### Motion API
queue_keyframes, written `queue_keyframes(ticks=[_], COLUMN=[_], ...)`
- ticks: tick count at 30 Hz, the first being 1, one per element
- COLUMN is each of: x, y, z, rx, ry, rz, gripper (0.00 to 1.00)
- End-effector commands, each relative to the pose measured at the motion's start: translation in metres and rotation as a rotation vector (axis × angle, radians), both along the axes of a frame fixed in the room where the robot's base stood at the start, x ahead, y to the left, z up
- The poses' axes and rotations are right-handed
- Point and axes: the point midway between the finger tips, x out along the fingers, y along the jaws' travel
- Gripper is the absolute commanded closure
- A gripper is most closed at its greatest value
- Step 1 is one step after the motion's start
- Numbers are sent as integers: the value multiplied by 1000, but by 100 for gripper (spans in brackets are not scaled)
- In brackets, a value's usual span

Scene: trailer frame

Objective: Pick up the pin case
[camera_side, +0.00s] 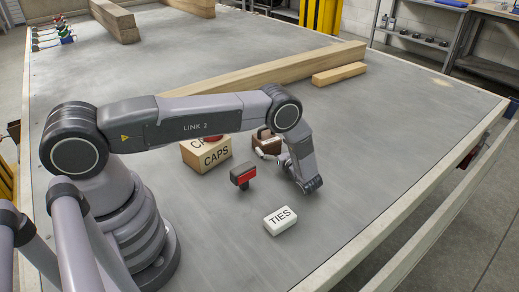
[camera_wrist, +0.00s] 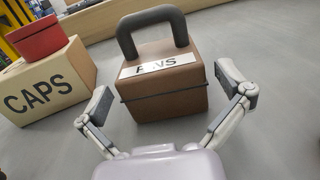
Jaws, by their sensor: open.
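The pin case is a brown box with a dark arched handle and a partly hidden white label reading like PINS. In the wrist view the pin case (camera_wrist: 165,88) stands upright on the grey surface, straight ahead. My gripper (camera_wrist: 168,97) is open there, with one finger to the left of the case and one to the right. The near edge of the case is close to the fingers; I cannot tell if they touch it. In the side view the pin case (camera_side: 268,141) is partly hidden behind my gripper (camera_side: 271,157), which is low over the table.
A CAPS carton (camera_wrist: 42,85) with a red round container (camera_wrist: 33,40) on top stands left of the case. In the side view, a red and black object (camera_side: 243,177) and a white TIES box (camera_side: 280,220) lie nearby. Timber beams (camera_side: 265,72) lie behind.

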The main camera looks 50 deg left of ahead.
Motion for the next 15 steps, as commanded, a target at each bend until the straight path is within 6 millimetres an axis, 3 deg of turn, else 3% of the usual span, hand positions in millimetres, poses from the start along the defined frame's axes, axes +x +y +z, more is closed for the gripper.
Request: queue_keyframes(ticks=[6,14,15], x=[3,4,4], y=[29,31,31], z=[0,0,0], rx=[-1,-1,0], ry=[0,0,0], rz=[1,-1,-1], gripper=[0,0,4])
